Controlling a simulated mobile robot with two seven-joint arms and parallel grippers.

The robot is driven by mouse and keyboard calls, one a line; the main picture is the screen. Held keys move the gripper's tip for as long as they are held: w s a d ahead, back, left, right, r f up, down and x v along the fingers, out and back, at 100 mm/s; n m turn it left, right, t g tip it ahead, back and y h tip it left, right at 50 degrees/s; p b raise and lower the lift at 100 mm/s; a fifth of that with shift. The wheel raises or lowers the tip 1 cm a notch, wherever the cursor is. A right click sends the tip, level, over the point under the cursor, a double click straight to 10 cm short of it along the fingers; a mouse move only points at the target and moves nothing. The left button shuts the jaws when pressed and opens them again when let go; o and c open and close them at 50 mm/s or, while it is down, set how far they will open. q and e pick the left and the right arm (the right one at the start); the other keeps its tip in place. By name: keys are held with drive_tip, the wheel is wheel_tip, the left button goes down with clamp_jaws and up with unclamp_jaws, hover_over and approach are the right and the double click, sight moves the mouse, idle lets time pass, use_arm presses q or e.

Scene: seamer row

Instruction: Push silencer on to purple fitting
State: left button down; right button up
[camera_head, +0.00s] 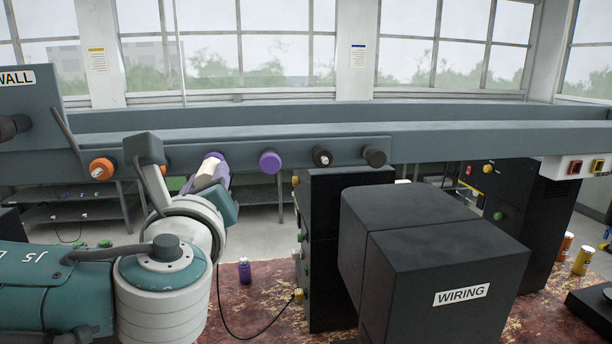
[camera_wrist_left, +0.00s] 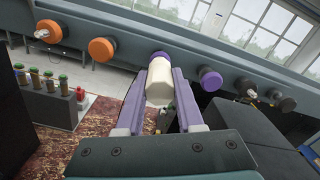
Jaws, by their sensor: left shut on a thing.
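My left gripper (camera_wrist_left: 163,84) is shut on a cream-white cylinder, the silencer (camera_wrist_left: 159,88), between its two lavender fingers. The silencer points at a purple fitting (camera_wrist_left: 159,57) on the grey rail, and its far end overlaps that fitting in the picture. I cannot tell whether they touch or how far it is on. In the head view the silencer (camera_head: 207,170) shows at the left gripper (camera_head: 212,176), in front of the purple fitting (camera_head: 214,157). A second purple fitting (camera_head: 270,162) on the right is bare. My right gripper is out of view.
The rail (camera_head: 300,148) also carries an orange fitting with a white tip (camera_head: 101,168), a plain orange one (camera_wrist_left: 101,50), a dark one with a white tip (camera_head: 322,156) and a plain dark one (camera_head: 376,157). A black WIRING box (camera_head: 430,260) stands right.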

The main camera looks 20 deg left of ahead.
use_arm(q)
drive_tip(key=shift+w+a, duration=0.1)
drive_tip(key=shift+w, duration=0.05)
drive_tip(key=shift+c, duration=2.3)
unclamp_jaws()
drive_tip(key=shift+s+d+f, duration=0.1)
drive_tip(key=shift+s+d, duration=0.1)
drive_tip(key=shift+s, duration=0.05)
drive_tip(key=b+v, duration=0.4)
drive_tip(key=v, duration=0.5)
drive_tip(key=shift+s, duration=0.2)
